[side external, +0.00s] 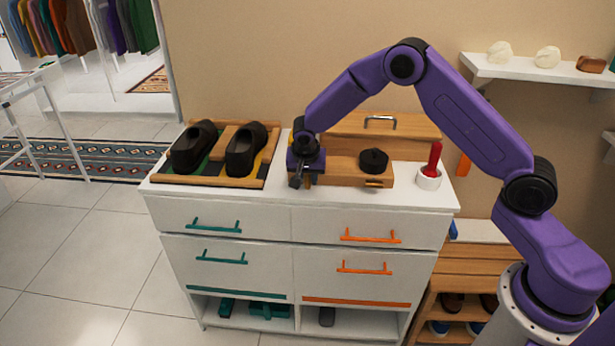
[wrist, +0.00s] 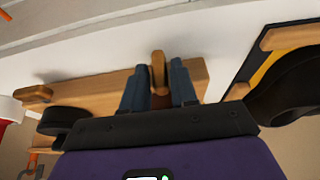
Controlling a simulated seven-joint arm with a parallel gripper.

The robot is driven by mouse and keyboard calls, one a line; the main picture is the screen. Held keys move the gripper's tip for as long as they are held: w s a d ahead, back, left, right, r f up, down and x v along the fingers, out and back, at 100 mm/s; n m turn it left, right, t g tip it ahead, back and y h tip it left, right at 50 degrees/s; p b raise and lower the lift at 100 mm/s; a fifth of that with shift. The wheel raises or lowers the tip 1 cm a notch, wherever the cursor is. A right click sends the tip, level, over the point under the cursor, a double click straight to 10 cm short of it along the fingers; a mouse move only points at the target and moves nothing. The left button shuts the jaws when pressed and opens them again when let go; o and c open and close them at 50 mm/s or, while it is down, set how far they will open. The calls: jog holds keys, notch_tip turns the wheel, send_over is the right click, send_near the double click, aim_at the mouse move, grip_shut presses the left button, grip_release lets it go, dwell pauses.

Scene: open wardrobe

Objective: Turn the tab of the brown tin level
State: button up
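My gripper (side external: 298,182) points down at the left end of a wooden box on the white dresser and hides most of what is under it in the side view. In the wrist view its two blue-grey fingers (wrist: 158,88) are apart, on either side of a brown wooden tab (wrist: 158,70). The tab sticks out past the box edge, upright in that picture. A narrow gap seems to show beside it; contact cannot be told. A little of the brown tin (wrist: 160,102) shows between the fingers; the rest is hidden.
Black shoes (side external: 245,150) on a wooden rack stand left. A red-handled tool in a white holder (side external: 429,178) stands right. A handled wooden panel (side external: 410,130) rises behind.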

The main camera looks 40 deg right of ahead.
grip_shut()
jog(key=g+h, duration=0.2)
jog(key=n+g+h, duration=0.1)
jog(key=shift+w+a+f+h, duration=0.15)
jog(key=shift+w+a+h, duration=0.15)
jog(key=shift+w+a, duration=0.1)
jog(key=shift+w+a+f+n+g+h, duration=0.1)
jog(key=shift+n+g+h, duration=0.15)
jog(key=shift+g+h, duration=0.5)
jog(key=shift+f+n+g+h, duration=0.1)
jog(key=shift+n+g+h, duration=0.15)
jog(key=shift+g+h, duration=0.8)
jog(key=shift+h, duration=0.1)
jog(key=shift+o, duration=2.1)
grip_release()
